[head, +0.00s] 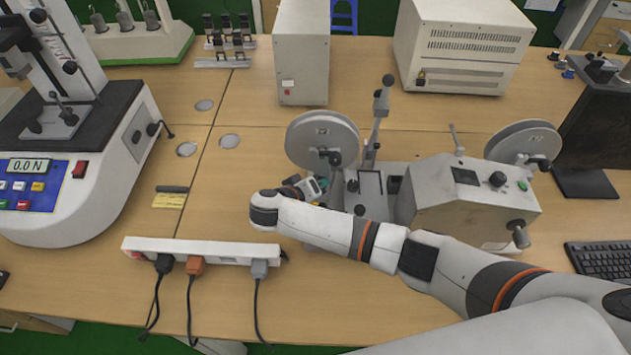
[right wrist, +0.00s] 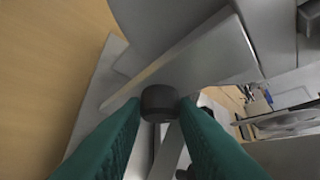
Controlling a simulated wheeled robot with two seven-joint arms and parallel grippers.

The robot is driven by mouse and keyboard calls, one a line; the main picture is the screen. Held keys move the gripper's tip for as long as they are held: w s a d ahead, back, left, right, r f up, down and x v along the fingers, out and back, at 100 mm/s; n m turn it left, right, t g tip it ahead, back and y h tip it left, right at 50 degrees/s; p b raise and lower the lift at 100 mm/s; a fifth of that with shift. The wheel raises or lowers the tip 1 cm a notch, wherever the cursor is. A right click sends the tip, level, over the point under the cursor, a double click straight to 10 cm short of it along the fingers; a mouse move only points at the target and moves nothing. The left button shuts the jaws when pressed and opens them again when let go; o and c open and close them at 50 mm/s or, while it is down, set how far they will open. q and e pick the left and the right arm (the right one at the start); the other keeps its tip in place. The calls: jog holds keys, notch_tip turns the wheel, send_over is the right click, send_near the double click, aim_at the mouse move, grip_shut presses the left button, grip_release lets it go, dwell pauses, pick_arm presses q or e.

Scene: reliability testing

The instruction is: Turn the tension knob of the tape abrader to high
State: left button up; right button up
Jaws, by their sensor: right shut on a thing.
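The tape abrader (head: 440,218) stands on the middle right of the table, a grey machine with a left reel (head: 318,135) and a right reel (head: 520,143). My right arm reaches across its front from the lower right. My right gripper (right wrist: 160,112) has its two green fingers shut on a small dark round knob (right wrist: 159,98), in front of grey metal plates of the machine. In the head view the right gripper (head: 318,187) is just below the left reel, and the knob is hidden there. No setting mark on the knob can be read. My left gripper is not in view.
A white power strip (head: 205,251) with several plugs lies at the front left of the arm. A force tester (head: 70,205) reading 0.0 N stands at far left. Two pale boxes (head: 301,55) (head: 465,45) stand behind. A keyboard (head: 600,262) lies at right.

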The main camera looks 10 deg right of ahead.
jog(key=shift+s+d+r+m+y+p, duration=0.15)
jog(key=shift+m+y+p, duration=0.45)
jog(key=shift+y, duration=0.3)
jog(key=o, duration=1)
jog(key=b+v, duration=0.1)
jog(key=v, duration=1.1)
